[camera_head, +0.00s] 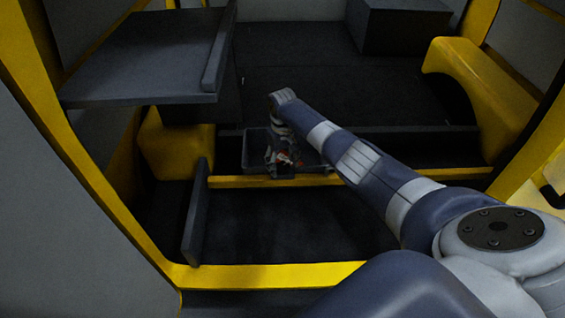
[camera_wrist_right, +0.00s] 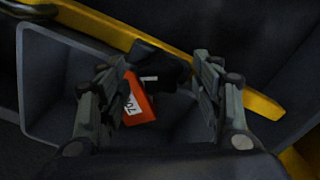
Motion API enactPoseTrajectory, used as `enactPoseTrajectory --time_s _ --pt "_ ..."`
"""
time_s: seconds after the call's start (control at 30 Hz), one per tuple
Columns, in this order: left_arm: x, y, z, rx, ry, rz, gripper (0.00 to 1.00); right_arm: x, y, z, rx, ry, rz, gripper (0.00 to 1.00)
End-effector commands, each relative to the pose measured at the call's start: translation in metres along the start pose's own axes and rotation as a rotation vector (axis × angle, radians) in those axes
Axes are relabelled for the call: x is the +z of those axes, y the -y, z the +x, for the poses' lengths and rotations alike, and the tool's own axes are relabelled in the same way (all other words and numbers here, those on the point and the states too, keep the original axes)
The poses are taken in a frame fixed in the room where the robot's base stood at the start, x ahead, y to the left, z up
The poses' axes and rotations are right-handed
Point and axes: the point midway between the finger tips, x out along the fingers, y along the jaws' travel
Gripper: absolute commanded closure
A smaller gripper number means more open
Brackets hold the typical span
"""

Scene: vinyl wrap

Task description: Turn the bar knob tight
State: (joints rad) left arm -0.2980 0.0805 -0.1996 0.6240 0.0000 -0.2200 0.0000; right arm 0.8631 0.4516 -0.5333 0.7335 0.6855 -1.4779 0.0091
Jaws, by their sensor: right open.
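A dark, blocky piece (camera_wrist_right: 158,66) lies between the finger tips in the right wrist view, in front of a yellow bar (camera_wrist_right: 250,94). I cannot tell for sure whether it is the bar knob. An orange-red piece with a white marked label (camera_wrist_right: 138,103) is beside it, close to the left finger; it shows small and red in the head view (camera_head: 289,158). My right gripper (camera_wrist_right: 162,76) is open around the dark piece, with a gap to the right finger. In the head view the right gripper (camera_head: 282,152) points down into a grey tray (camera_head: 318,165). My left gripper is out of view.
A yellow ledge (camera_head: 235,182) runs along the tray's near side. A dark shelf (camera_head: 140,82) juts out at upper left, and a yellow wheel-arch cover (camera_head: 480,90) stands at right. The dark floor (camera_head: 290,225) in front is clear.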

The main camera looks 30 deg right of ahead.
Motion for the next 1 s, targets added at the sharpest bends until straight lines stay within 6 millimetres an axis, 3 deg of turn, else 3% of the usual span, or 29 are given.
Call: enactPoseTrajectory --time_s 0.17,0.37,0.4,0.73,1.0 --pt "0.0 0.0 0.0 0.0 -0.001 0.0 1.0 0.0 0.0 0.0 0.0 0.0 0.0 0.4" --pt "0.001 0.0 0.0 0.0 0.001 0.0 1.0 0.0 0.0 0.0 0.0 0.0 -0.001 0.83" --pt "0.001 0.0 0.0 0.0 0.002 0.001 1.0 0.0 0.0 0.0 0.0 0.0 -0.001 0.85" --pt "0.003 -0.001 -0.004 0.001 0.006 0.001 1.0 0.0 0.0 -0.001 -0.001 0.0 0.029 0.85" --pt "0.002 -0.001 -0.018 0.001 0.007 0.001 1.0 0.0 0.001 -0.003 -0.002 0.001 0.177 0.85"
